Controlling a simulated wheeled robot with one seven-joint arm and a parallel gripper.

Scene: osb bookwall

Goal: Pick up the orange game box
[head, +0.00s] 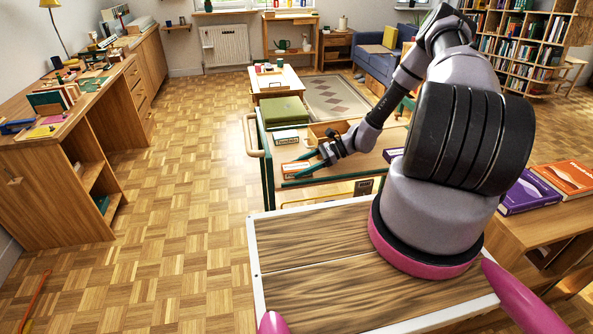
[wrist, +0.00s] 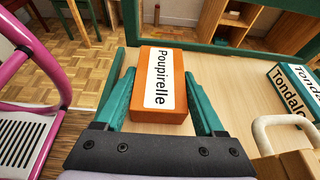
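An orange box (wrist: 160,90) with a white label reading "Poupirelle" lies in the middle of the wrist view, on the pale top of a green-framed trolley (wrist: 233,92). In the head view the box (head: 291,168) is small, at the near left part of the trolley top. My gripper (wrist: 162,95) has teal fingers, one on each side of the box, spread about as wide as the box. It looks open around the box, and I cannot make out firm contact. In the head view my gripper (head: 297,168) reaches down over the trolley from the right.
A teal "Tondalo" box (wrist: 293,92) lies right of the orange box in the wrist view. A green case (head: 283,111), a white-sided box (head: 286,137) and a wooden tray (head: 320,132) share the trolley. A larger orange box (head: 566,178) lies far right. Parquet floor is free at left.

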